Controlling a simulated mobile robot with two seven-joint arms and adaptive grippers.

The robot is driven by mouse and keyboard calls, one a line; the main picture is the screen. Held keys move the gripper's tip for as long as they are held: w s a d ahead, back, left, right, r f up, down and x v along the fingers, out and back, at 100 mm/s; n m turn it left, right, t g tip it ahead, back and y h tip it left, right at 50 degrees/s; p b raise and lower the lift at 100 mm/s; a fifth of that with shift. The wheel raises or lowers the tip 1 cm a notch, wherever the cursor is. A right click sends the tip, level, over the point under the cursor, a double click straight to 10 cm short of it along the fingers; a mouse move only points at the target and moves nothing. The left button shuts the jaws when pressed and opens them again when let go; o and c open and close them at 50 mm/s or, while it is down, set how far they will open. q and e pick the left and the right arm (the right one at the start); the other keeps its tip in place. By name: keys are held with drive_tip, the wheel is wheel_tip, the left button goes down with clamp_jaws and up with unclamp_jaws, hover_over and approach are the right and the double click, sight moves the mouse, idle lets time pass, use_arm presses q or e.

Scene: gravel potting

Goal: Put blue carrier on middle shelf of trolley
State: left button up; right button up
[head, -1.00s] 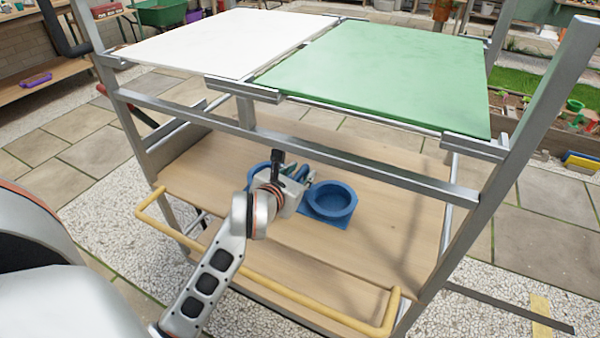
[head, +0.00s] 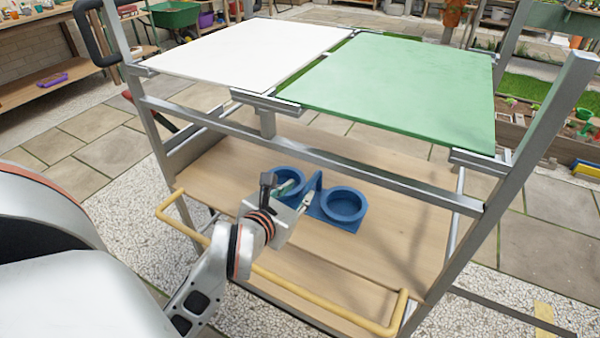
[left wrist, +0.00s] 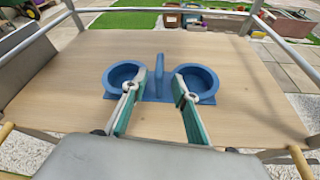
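The blue carrier (head: 343,205) has two round cups joined by an upright middle handle. It rests on the wooden middle shelf (head: 385,255) of the trolley, below the white and green top panels. My left gripper (head: 297,196) is just in front of the carrier, on the near side. In the left wrist view the carrier (left wrist: 158,84) lies flat on the shelf (left wrist: 235,65). There the two teal-lined fingers of my left gripper (left wrist: 160,98) stand apart, either side of the handle, with visible space between them and it. My right gripper is not in view.
The trolley's yellow rail (head: 280,284) runs along the near edge under my left arm. A grey crossbar (head: 310,153) and the white (head: 240,60) and green (head: 405,90) panels are above the shelf. The shelf's right part is clear.

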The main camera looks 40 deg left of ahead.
use_arm(q)
drive_tip(key=s+a+r+m+t+y, duration=0.3)
drive_tip(key=s+r+m+y, duration=0.1)
drive_tip(key=r+m, duration=0.2)
drive_tip(key=s+d+r+m+t+h, duration=0.1)
drive_tip(key=s+d+m+t+h, duration=0.15)
drive_tip(key=d+m, duration=0.45)
drive_tip(key=s+d+r+m+t+h, duration=0.15)
drive_tip(key=d+m+h, duration=0.25)
drive_tip(key=m, duration=0.4)
drive_tip(key=s+d+f+m+g+h, duration=0.2)
drive_tip(key=s+d+f+m+g, duration=0.2)
drive_tip(key=f+m, duration=0.6)
drive_tip(key=s+d+f+m+g+h, duration=0.3)
drive_tip(key=s+d+f+m+g, duration=0.1)
drive_tip(key=s+d+f+m, duration=0.4)
wheel_tip(320, 180, down, 3)
drive_tip(key=shift+s+d+f+m+h, duration=0.15)
drive_tip(key=shift+s+d+m+h, duration=0.2)
drive_tip(key=shift+s+m, duration=0.7)
drive_tip(key=shift+w, duration=0.15)
